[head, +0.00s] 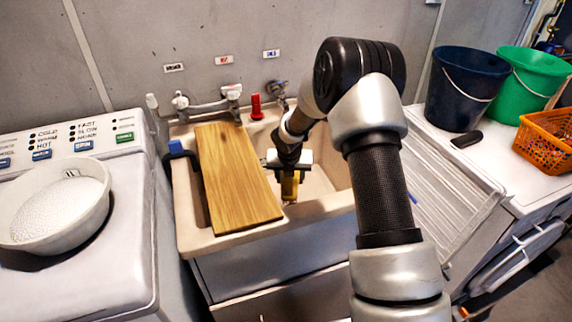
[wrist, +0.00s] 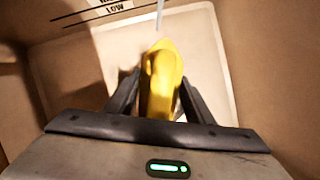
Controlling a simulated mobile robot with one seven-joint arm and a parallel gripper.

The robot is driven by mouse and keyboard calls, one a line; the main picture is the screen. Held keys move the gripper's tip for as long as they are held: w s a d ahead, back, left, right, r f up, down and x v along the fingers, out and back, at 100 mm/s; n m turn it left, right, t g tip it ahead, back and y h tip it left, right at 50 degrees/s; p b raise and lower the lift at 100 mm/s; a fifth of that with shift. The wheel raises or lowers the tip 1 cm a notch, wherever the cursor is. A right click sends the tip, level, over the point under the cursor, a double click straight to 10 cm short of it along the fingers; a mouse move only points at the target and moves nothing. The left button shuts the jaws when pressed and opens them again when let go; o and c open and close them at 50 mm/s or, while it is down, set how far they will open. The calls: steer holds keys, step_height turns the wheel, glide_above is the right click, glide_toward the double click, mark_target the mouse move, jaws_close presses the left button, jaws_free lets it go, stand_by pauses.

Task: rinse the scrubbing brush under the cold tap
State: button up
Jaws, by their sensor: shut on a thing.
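My gripper (head: 289,172) is low inside the sink basin, right of the wooden board. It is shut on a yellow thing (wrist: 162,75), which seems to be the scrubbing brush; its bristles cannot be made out. In the wrist view the yellow thing is between the two fingers, above the basin floor. A thin pale strip (wrist: 160,14), like a stream of water, comes down to its far tip. The cold tap (head: 277,91) is on the back wall beneath the rightmost label. My arm hides part of the basin.
A wooden board (head: 235,178) lies across the sink's (head: 185,215) left part. A red object (head: 256,106) stands at the sink's back. A washer with a white bowl (head: 95,210) is left. Blue (head: 462,92) and green (head: 530,85) buckets and an orange basket (head: 545,143) are right.

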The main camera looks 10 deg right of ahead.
steer(key=shift+s+r+p, duration=0.5)
steer(key=shift+s+r, duration=0.4)
steer(key=shift+s, duration=0.2)
steer(key=shift+s+r+p, duration=0.45)
steer(key=shift+s+r, duration=0.45)
steer(key=shift+s, duration=0.2)
steer(key=shift+r, duration=0.1)
